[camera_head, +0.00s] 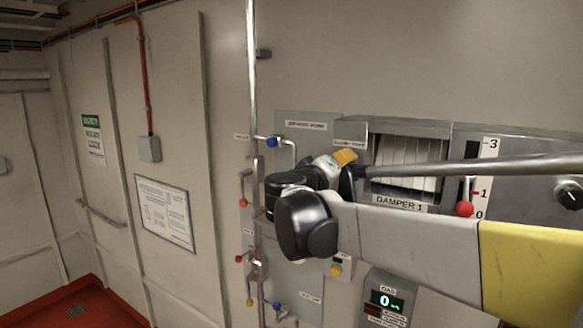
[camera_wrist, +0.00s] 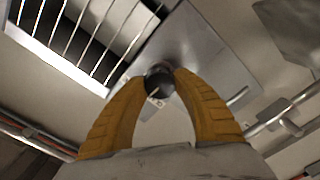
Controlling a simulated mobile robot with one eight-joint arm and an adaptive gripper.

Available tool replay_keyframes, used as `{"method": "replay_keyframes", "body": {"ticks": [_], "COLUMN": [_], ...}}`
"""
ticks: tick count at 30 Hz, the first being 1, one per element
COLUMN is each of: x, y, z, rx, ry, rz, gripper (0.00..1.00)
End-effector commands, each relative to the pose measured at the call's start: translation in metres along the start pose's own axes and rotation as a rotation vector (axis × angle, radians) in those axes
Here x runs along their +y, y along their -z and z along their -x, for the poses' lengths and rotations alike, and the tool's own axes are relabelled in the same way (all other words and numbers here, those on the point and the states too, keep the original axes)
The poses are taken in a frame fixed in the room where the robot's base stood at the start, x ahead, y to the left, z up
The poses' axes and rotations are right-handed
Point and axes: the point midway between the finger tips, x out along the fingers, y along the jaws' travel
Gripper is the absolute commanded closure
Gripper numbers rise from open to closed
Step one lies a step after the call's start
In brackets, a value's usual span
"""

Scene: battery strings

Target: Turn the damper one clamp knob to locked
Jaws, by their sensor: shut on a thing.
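My gripper (camera_wrist: 159,88) has its two yellow fingers closed around a small dark round knob (camera_wrist: 159,76) on a grey metal plate in the wrist view. Beside the plate in that view is a louvred opening with pale slats. In the head view my gripper (camera_head: 345,158) is at the left edge of the damper unit (camera_head: 452,136), whose label reads DAMPER 1 (camera_head: 399,203). The knob is hidden there behind my gripper and wrist. I cannot read any locked or unlocked mark in either view.
A lever with a red ball (camera_head: 465,209) stands by a numbered scale right of the damper. A dark knob (camera_head: 569,194) is at the far right. A vertical pipe with small coloured valves runs left of my wrist. A gauge box (camera_head: 389,300) with a green display is below my arm.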

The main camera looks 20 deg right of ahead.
Motion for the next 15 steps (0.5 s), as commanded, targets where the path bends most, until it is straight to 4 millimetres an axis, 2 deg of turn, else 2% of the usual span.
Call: {"method": "replay_keyframes", "body": {"ticks": [15], "x": [-0.0010], "y": [0.0000], "z": [-0.0002], "rx": [0.001], "ry": [-0.001], "rz": [0.487], "gripper": [0.97]}}
